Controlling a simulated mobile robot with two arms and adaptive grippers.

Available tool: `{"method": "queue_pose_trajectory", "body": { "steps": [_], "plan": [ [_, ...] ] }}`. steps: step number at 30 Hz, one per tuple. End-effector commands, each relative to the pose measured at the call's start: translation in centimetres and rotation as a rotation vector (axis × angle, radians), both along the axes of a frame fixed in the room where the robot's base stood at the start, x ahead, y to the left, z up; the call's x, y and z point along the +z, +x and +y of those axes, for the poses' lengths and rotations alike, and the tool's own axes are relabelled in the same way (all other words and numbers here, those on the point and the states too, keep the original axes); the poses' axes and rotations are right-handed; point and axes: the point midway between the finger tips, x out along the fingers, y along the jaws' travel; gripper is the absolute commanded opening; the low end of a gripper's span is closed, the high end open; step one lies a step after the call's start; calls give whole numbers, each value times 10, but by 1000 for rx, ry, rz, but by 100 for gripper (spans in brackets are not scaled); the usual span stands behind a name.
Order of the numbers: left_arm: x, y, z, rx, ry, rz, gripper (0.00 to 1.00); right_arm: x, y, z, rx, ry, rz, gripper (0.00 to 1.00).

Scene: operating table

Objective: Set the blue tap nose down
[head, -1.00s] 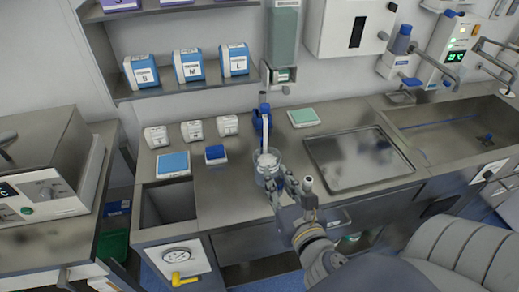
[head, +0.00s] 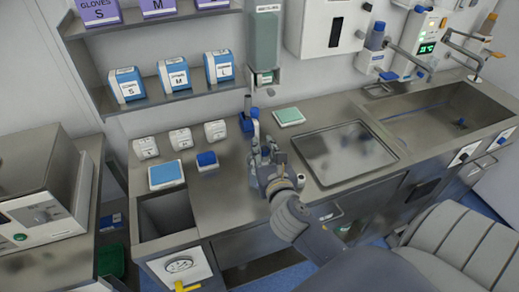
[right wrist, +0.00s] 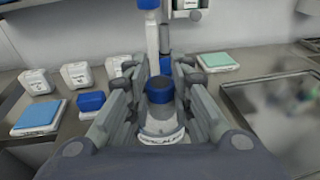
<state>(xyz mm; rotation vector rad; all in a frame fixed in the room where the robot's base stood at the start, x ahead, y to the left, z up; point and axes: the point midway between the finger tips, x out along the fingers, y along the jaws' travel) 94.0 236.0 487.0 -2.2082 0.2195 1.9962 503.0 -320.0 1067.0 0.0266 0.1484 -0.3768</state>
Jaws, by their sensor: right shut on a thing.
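My right gripper (head: 266,155) is over the counter in the middle of the head view. In the right wrist view its fingers (right wrist: 160,85) are shut on a short blue cylindrical part, which I take to be the blue tap (right wrist: 160,90). A pale lettered band shows below this part. The tap's nose and underside are hidden, so I cannot tell its tilt or whether it touches the counter. Just behind the gripper stands a slim upright white and blue piece (right wrist: 152,38), with another blue piece (head: 246,121) beside it. My left gripper is out of view.
A blue pad (head: 165,174) and a small blue-topped box (head: 207,161) lie left of the gripper, with several white boxes (head: 180,140) behind. A green pad (head: 289,117) and a steel tray (head: 345,153) are to the right. A dispenser (head: 265,40) hangs above.

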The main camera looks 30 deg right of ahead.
Motion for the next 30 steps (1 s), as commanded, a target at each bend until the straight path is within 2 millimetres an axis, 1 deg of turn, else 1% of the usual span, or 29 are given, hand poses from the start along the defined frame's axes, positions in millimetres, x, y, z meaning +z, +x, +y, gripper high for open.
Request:
{"method": "queue_pose_trajectory", "body": {
  "steps": [1, 3, 6, 8, 12, 15, 23, 29, 30],
  "plan": [
    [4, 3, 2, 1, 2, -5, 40, 2, 10, -2, -2, 0, -2, 5],
    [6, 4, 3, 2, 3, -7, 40, 0, 19, -3, 0, 1, -1, 5],
    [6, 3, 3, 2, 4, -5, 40, -2, 26, -4, 0, 0, 0, 5],
    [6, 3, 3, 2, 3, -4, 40, -8, 27, -4, -1, 2, 2, 5],
    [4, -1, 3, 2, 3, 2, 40, -29, 26, -3, -1, 3, 5, 5],
    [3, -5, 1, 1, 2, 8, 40, -37, 26, -3, 0, 1, 2, 5],
    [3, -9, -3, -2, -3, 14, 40, -38, 26, -3, 2, 0, 1, 5],
    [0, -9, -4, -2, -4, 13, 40, -45, 26, -3, 1, 0, 1, 5],
    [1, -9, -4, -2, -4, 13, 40, -44, 26, -3, 1, 0, 2, 28]
  ]
}}
